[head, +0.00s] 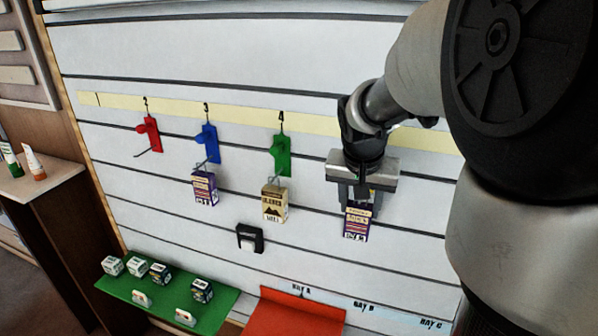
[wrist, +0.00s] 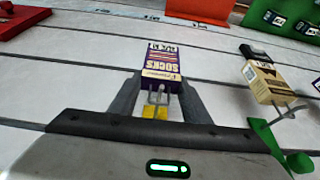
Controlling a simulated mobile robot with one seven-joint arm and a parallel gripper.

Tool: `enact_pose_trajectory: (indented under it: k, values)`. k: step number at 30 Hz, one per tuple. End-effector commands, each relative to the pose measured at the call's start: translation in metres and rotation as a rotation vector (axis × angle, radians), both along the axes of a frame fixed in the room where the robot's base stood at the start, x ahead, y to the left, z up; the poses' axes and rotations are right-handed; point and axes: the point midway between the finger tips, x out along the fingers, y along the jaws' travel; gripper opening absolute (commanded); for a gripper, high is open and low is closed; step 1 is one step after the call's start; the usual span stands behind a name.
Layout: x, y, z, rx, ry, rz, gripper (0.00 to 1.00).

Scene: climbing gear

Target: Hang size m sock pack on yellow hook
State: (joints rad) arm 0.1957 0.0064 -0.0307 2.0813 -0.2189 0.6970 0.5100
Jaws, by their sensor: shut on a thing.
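My gripper (head: 361,192) is shut on a purple and cream sock pack (head: 355,225) in front of the slatted wall, at the right. In the wrist view the pack (wrist: 160,66) reads "SOCKS" and sits between the two fingers; its size mark is too small to read surely. The yellow hook (wrist: 155,112) shows low between the fingers, its metal prong reaching over the pack's near end. I cannot tell whether the prong passes through the pack's hanger. My gripper hides the yellow hook in the head view.
The red hook (head: 150,134) is empty. The blue hook (head: 208,143) holds a similar purple pack (head: 205,188). The green hook (head: 280,155) holds a beige pack (head: 274,203), close beside my gripper. Below are a green shelf (head: 223,302) with small boxes and a red shelf (head: 300,315).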

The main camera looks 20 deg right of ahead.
Motion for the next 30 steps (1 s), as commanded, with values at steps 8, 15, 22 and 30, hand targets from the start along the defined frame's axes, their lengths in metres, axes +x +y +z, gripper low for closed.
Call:
enact_pose_trajectory:
  k: [8, 15, 22, 30]
  values:
    - [0.0, 0.0, 0.0, 0.0, 0.0, 0.0, 0.2]
    - [0.0, 0.0, 0.0, 0.0, 0.0, 0.0, 0.53]
    - [0.0, 0.0, 0.0, 0.0, 0.0, 0.0, 0.65]
    - [-0.003, 0.002, 0.011, -0.001, -0.003, 0.0, 0.65]
